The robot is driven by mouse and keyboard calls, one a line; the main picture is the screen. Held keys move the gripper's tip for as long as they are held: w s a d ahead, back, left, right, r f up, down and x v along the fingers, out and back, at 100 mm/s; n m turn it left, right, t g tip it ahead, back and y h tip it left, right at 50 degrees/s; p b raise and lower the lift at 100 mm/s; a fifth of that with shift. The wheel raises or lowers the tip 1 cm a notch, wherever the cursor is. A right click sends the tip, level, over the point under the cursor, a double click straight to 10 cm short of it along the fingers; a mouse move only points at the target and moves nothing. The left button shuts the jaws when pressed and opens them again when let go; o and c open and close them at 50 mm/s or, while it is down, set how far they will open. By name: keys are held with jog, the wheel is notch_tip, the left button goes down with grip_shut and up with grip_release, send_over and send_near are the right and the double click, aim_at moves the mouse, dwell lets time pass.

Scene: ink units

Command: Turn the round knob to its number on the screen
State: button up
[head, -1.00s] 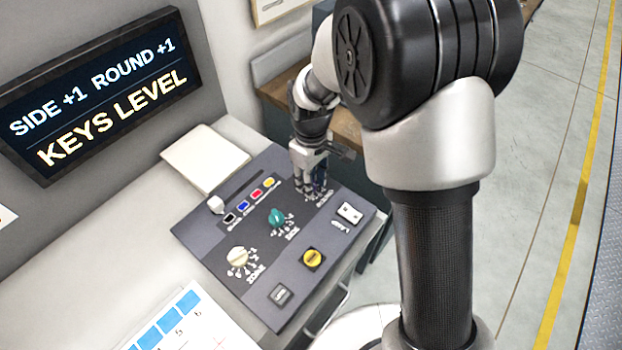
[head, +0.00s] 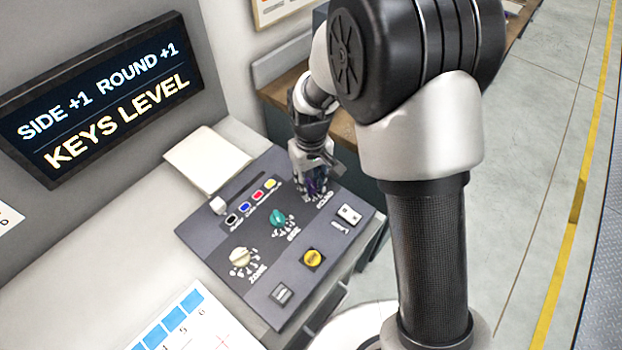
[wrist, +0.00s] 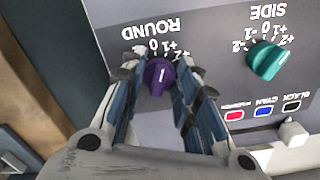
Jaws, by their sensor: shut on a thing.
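The round knob (wrist: 158,76) is purple with a white pointer line, under the word ROUND on the panel in the wrist view. Its pointer faces the numbers, around 0 and +1; I cannot tell exactly which. My gripper (wrist: 160,86) is shut on the knob, one finger on each side. In the head view my gripper (head: 318,182) reaches down to the panel's far right corner and mostly hides the knob. The screen (head: 100,95) reads "SIDE +1 ROUND +1" and "KEYS LEVEL".
The teal side knob (wrist: 267,61) is beside the round knob. The panel (head: 215,262) also carries a cream knob (head: 240,257), a yellow button (head: 312,258), a white rocker switch (head: 349,214), a slider (head: 218,205) and coloured keys. A chart lies in front.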

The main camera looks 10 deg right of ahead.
aim_at(311, 184)
jog(key=shift+m, duration=0.6)
jog(key=o, duration=1)
jog(key=shift+o, duration=0.2)
notch_tip(311, 184, up, 12)
dwell(0.4)
